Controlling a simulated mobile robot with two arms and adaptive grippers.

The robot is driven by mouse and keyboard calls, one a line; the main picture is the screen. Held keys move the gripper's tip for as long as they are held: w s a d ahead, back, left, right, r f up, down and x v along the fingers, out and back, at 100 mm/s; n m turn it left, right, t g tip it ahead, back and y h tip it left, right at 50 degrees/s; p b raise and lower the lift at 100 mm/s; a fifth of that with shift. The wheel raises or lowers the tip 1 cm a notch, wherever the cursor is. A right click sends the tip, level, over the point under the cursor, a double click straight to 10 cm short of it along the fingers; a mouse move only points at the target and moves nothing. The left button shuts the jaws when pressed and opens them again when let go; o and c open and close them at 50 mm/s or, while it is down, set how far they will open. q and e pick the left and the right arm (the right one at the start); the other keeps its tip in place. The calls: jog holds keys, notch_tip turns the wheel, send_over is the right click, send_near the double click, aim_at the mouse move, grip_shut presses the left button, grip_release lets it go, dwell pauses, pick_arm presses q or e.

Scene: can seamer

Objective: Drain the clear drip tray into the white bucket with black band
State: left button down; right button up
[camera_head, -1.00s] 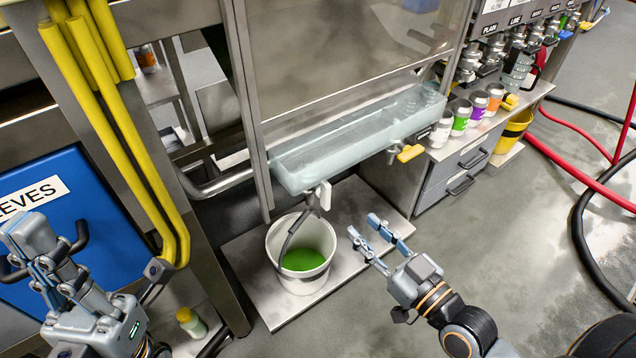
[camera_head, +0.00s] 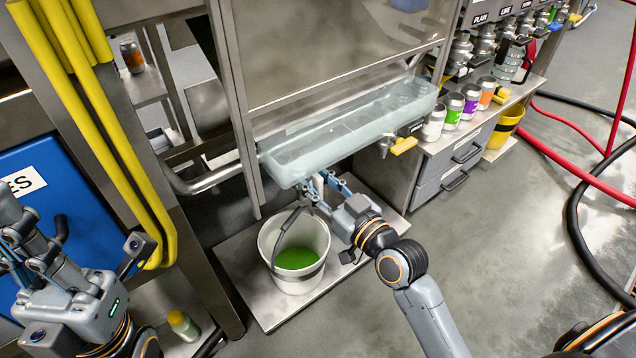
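The clear drip tray (camera_head: 345,132) is a long, pale see-through trough fixed along the front of the machine. The white bucket with a black band (camera_head: 315,240) stands upright below the tray's left end, with green liquid inside and its dark handle raised. My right gripper (camera_head: 322,186) is just under the tray's left end, above the bucket's back rim. Its fingers are around or beside a small white part there; I cannot tell if they touch it. My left gripper (camera_head: 22,228) is at the lower left, apart from both, its fingertips cut off or unclear.
The bucket stands on a low metal shelf (camera_head: 258,290). A yellow-handled valve (camera_head: 402,145) sits at the tray's right. Several cans (camera_head: 452,110) line the counter. Yellow pipes (camera_head: 110,130) rise at left, and a small bottle (camera_head: 183,325) stands below. Hoses (camera_head: 575,170) cross the floor at right.

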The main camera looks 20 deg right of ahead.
grip_shut()
